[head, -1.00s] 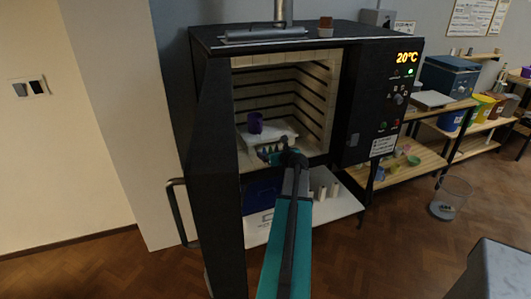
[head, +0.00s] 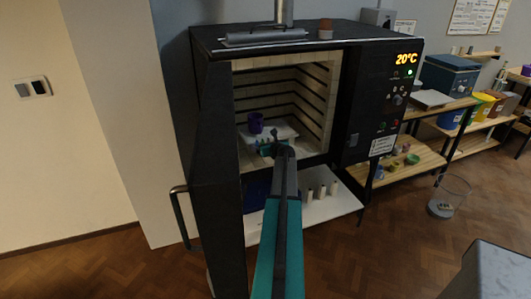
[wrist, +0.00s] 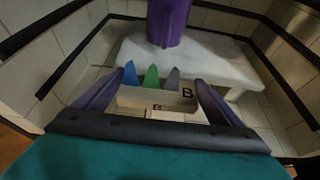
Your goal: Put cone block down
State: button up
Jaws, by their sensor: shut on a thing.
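The cone block (wrist: 158,99) is a pale block marked B with a blue, a green and a grey cone standing in it. My gripper (wrist: 155,90) is shut on it, one finger at each end. In the wrist view the block is upright, before the near edge of the white kiln shelf (wrist: 205,55). I cannot tell whether it touches anything below. A purple pot (wrist: 168,20) stands on the shelf beyond it. In the head view my gripper is inside the open kiln (head: 213,110), over the front of the shelf, and the arm partly hides the block.
The kiln's brick side walls and dark grooves flank the shelf closely. Pale posts (head: 321,190) stand on a lower white board outside the opening. The kiln display (head: 406,58) reads 20°C. A clear bin (head: 450,196) stands on the floor at right.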

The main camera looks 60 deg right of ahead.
jog(key=shift+f, duration=0.6)
jog(key=shift+f+p, duration=0.3)
jog(key=shift+f, duration=1.2)
jog(key=shift+w+d+f+p, duration=0.15)
jog(key=shift+f+p, duration=0.15)
jog(key=shift+f, duration=0.1)
jog(key=shift+f, duration=0.2)
jog(key=o, duration=0.9)
jog(key=shift+r, duration=0.1)
